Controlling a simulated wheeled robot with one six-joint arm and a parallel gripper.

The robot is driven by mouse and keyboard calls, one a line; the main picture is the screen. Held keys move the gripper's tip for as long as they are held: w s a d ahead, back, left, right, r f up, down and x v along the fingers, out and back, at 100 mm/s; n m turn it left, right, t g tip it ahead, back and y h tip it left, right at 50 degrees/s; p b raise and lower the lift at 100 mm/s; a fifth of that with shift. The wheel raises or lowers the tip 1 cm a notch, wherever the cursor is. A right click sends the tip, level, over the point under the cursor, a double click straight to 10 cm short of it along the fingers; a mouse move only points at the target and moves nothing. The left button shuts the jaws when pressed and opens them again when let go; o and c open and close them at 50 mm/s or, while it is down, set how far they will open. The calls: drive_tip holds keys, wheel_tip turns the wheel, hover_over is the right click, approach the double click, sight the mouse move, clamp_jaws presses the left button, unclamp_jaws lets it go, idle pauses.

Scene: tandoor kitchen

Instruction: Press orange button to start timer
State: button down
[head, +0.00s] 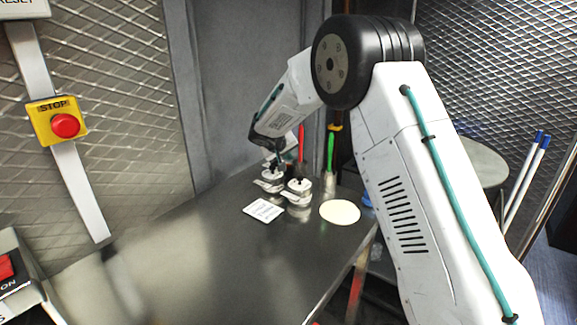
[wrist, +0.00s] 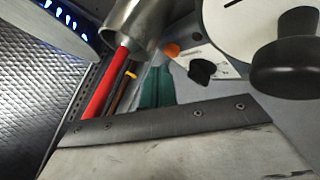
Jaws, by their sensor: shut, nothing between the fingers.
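A small orange, rounded spot (wrist: 172,50) shows in the wrist view beside a pale labelled piece, partly hidden; I cannot tell for certain that it is the orange button. No orange button is clear in the head view. My gripper (head: 279,158) is at the end of my arm, low over the far part of the table, close behind or above two small lidded pots. It is shut and empty. Its fingertips are small and partly hidden in the head view, so I cannot tell whether they touch anything.
The steel table (head: 200,240) is clear at the front left. A lidded pot (head: 298,192), a white card (head: 263,210) and a pale flat disc (head: 340,212) are on it. Red (head: 301,143) and green (head: 331,150) handles stand behind. A red stop button (head: 65,125) is at left.

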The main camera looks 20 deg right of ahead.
sight(288, 168)
drive_tip(key=shift+f, duration=0.15)
drive_tip(key=shift+f, duration=0.25)
drive_tip(key=shift+f, duration=0.45)
idle(0.8)
drive_tip(key=shift+r, duration=0.9)
drive_tip(key=shift+r, duration=2.5)
